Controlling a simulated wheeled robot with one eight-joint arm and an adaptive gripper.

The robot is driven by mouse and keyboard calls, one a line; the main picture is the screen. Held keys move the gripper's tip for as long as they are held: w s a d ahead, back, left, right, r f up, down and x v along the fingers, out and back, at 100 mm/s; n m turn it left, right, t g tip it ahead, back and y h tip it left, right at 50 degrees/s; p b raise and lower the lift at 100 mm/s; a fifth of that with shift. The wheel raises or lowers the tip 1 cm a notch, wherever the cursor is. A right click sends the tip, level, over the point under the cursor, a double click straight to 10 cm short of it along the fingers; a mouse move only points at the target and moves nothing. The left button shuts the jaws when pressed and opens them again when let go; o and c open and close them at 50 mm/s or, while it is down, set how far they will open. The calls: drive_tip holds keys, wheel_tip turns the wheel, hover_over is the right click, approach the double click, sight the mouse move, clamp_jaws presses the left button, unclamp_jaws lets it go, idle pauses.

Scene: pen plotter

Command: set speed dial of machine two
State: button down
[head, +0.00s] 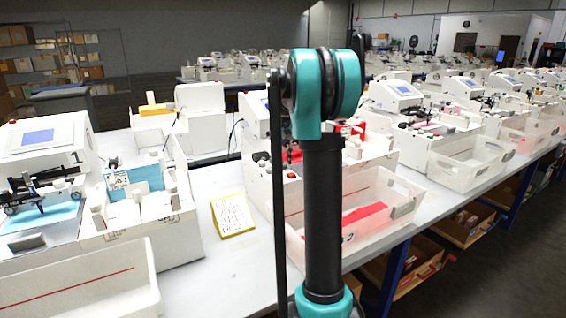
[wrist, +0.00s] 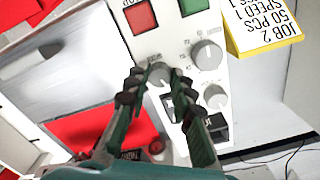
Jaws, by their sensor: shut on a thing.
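Machine two's white control panel (wrist: 172,42) fills the middle of the wrist view. It carries a red button (wrist: 140,17), a green button (wrist: 192,5) and several grey round dials. My gripper (wrist: 157,82) has its two fingers on either side of the left dial (wrist: 159,72) and is shut on it. A second dial (wrist: 206,55) and a third dial (wrist: 215,96) sit to its right, apart from the fingers. The dial labels are too small to read. In the head view my arm hides the gripper and much of machine two (head: 255,115).
A yellow-backed job card (wrist: 262,22) reads JOB 2, 50 PCS, SPEED 1; it also stands on the table in the head view (head: 232,215). Black switches (wrist: 216,127) lie near the right finger. A white bin (head: 400,190) stands at the table's front edge.

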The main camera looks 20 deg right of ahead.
sight(283, 164)
drive_tip(key=c, duration=1.6)
unclamp_jaws()
drive_tip(key=shift+r, duration=0.1)
wheel_tip(283, 164, up, 12)
drive_tip(key=shift+f, duration=0.1)
